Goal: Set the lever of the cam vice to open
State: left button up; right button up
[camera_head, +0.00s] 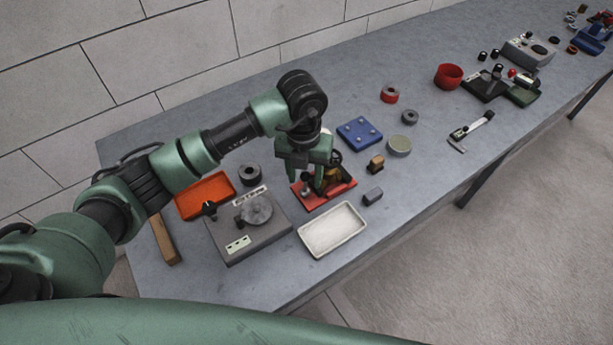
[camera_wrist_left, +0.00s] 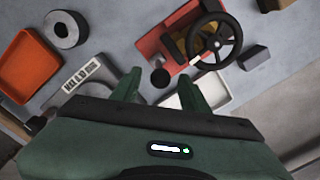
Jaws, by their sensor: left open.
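The cam vice appears to be the red-based fixture (camera_head: 343,187), partly hidden under my left gripper in the head view. It also shows in the left wrist view (camera_wrist_left: 150,43). A brass-coloured part with a black handwheel (camera_wrist_left: 236,43) sits over its red base. A black ball knob (camera_wrist_left: 160,78), apparently the lever's end, shows beside the base, seen between the fingers in the wrist view. The rest of the lever is hard to make out. My left gripper (camera_head: 319,186) is open, pointing down over the vice; contact with the knob cannot be told. My right gripper is not in view.
A grey box with a dial (camera_head: 272,233) and an orange tray (camera_head: 222,182) stand left of the vice. A white tray (camera_head: 333,251) lies in front. A blue plate (camera_head: 360,132) and several small parts lie behind and right. The front right table edge is mostly clear.

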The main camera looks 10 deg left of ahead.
aim_at(306, 191)
pick_arm(q)
jog(key=f, duration=0.3)
jog(key=shift+w, duration=0.2)
jog(key=shift+w+f, duration=0.1)
jog(key=shift+f, duration=0.5)
grip_shut()
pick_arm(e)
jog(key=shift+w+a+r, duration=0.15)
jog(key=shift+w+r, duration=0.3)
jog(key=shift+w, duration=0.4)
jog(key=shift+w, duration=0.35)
